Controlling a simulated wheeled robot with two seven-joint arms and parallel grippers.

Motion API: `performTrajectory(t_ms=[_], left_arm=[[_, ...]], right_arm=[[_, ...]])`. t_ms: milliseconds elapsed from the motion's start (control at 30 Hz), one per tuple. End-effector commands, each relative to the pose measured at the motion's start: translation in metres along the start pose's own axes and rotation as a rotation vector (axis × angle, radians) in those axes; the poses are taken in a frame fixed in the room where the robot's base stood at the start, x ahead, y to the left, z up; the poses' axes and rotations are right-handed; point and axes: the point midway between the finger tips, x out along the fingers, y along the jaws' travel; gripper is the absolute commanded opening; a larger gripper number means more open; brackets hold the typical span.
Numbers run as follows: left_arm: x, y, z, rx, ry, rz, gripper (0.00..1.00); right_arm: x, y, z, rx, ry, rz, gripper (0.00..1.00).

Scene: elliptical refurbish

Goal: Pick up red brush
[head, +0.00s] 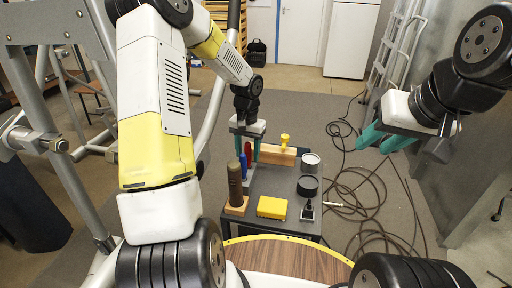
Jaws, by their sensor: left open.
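A slim red item (248,152), which looks like the red brush, shows only in part at the back left of the small dark table (277,181). A blue upright item (243,166) stands in front of it and hides its lower part. My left gripper (247,148) points down over that spot, its teal fingers apart, with the red item appearing between them. I cannot tell whether a finger touches it. My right gripper (384,141) hangs in the air to the right of the table, its teal fingers apart and empty.
The table also holds a brown cylinder on a wooden base (235,186), a yellow box (272,207), a black jar (307,186), a pale-topped can (311,162), a small dark bottle (308,210) and a wooden block with a yellow knob (284,150). Cables (375,205) lie on the floor at right.

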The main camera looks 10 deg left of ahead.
Motion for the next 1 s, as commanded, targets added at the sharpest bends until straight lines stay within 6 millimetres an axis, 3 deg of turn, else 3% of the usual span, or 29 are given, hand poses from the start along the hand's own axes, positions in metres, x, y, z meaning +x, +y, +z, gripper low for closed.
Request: performTrajectory(t_ms=[133, 367, 633, 1000], left_arm=[[0.0146, 0.0008, 0.0, 0.001, -0.001, 0.001, 0.49], [0.0158, 0.0006, -0.0002, 0.0, 0.001, 0.0, 0.49], [0.0155, 0.0006, -0.0002, 0.0, 0.001, 0.0, 0.0], [0.0138, 0.0005, -0.0005, 0.0, 0.002, 0.0, 0.0]], right_arm=[[0.0, 0.0, 0.0, 0.0, 0.0, 0.0, 0.36], [0.0, 0.0, 0.0, 0.0, 0.0, 0.0, 0.36], [0.0, 0.0, 0.0, 0.0, 0.0, 0.0, 0.36], [0.0, 0.0, 0.0, 0.0, 0.0, 0.0, 0.36]])
